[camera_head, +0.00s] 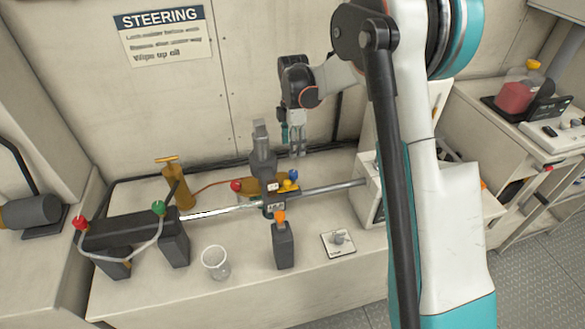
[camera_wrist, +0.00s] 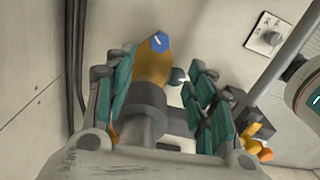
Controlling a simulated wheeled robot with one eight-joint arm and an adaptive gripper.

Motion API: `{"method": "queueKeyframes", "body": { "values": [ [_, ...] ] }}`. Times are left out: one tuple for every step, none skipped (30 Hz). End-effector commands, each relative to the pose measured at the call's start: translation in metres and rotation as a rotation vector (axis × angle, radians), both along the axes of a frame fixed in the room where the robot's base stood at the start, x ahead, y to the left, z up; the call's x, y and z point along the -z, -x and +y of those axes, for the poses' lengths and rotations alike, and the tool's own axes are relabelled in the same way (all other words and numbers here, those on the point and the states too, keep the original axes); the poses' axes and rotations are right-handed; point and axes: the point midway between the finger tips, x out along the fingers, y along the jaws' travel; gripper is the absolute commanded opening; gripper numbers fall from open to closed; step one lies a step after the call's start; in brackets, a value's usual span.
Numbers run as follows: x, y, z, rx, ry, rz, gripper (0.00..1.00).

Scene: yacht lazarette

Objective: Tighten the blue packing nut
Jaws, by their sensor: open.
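The blue packing nut (camera_wrist: 158,41) shows in the wrist view at the end of a brass-coloured body (camera_wrist: 152,65), with a pale mark across its face. In the head view the blue nut (camera_head: 293,174) is a small spot near the right end of the brass body (camera_head: 262,184), by the steel rod. My gripper (camera_head: 297,152) hangs above it in the head view, fingers pointing down, apart from the nut. In the wrist view my gripper (camera_wrist: 158,95) has its teal-padded fingers spread wide, with nothing held. A grey cylindrical part lies in view between them and hides part of the body.
A steel rod (camera_head: 330,187) runs right into a pale box. A black bottle with orange cap (camera_head: 283,245), a clear cup (camera_head: 215,262) and a small plate with a knob (camera_head: 338,242) stand in front. A brass pump (camera_head: 177,182) stands left. A steering sign (camera_head: 163,35) hangs behind.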

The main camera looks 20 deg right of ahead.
Motion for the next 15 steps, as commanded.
{"method": "queueKeyframes", "body": {
  "values": [
    [0.011,0.000,0.000,0.000,0.000,0.000,0.50],
    [0.017,0.000,0.000,0.001,0.000,0.000,0.50],
    [0.025,0.000,0.000,0.001,0.000,-0.001,0.50],
    [0.031,0.000,0.000,0.001,0.000,-0.001,0.50],
    [0.037,0.000,0.000,0.001,0.000,-0.001,0.50],
    [0.045,0.000,0.000,0.001,0.000,-0.001,0.50],
    [0.051,0.000,0.000,0.001,0.000,-0.001,0.50],
    [0.057,0.000,0.000,0.002,0.000,-0.001,0.50],
    [0.065,0.000,0.000,0.002,0.000,-0.001,0.50],
    [0.071,0.000,0.000,0.002,0.000,-0.001,0.50],
    [0.076,0.000,0.000,0.002,0.000,-0.001,0.50],
    [0.083,0.000,0.000,0.002,0.000,-0.001,0.50],
    [0.088,0.000,0.000,0.002,0.000,-0.001,0.50],
    [0.093,0.000,0.000,0.002,0.000,-0.001,0.50],
    [0.098,0.000,0.000,0.002,0.000,-0.001,0.50]
  ]
}}
